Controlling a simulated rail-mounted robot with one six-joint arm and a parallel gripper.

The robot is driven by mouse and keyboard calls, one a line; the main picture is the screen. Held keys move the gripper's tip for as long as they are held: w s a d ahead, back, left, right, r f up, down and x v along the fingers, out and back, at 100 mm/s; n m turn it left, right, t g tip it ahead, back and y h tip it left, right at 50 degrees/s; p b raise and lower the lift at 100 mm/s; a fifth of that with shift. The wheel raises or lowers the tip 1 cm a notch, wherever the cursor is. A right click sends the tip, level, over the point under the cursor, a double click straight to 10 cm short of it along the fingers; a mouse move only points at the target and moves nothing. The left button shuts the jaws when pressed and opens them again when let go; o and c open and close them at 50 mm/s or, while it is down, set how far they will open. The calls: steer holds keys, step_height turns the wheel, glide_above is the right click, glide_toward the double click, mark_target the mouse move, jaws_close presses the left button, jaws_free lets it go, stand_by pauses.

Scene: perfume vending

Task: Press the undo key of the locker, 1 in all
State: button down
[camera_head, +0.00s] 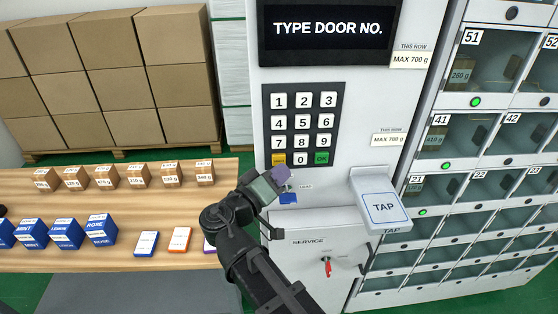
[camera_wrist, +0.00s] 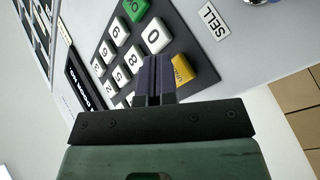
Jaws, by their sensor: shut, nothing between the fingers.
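The locker's number keypad (camera_head: 302,126) is on the white panel under a black screen (camera_head: 324,29) that reads "TYPE DOOR NO.". The undo key (camera_head: 278,159) is the yellow key at the keypad's bottom left, beside the 0. The wrist view shows the yellow undo key (camera_wrist: 184,70) just right of my fingertips, partly covered by them. My gripper (camera_head: 281,174) is shut and empty, with its dark fingers just below the yellow key in the head view. The wrist view shows the fingers (camera_wrist: 156,66) pressed together. I cannot tell whether they touch the key.
A green OK key (camera_head: 321,158) is at the keypad's bottom right. A white TAP pad (camera_head: 382,206) juts out to the right. Locker doors (camera_head: 480,135) fill the right side. A wooden table (camera_head: 190,255) with small boxes and cards stands at left.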

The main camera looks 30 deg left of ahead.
steer(key=shift+s+d, duration=0.15)
steer(key=shift+s, duration=0.1)
steer(key=s+d, duration=0.1)
steer(key=s, duration=0.1)
steer(key=s+d, duration=0.1)
steer(key=d, duration=0.1)
steer(key=shift+s, duration=0.4)
stand_by(0.7)
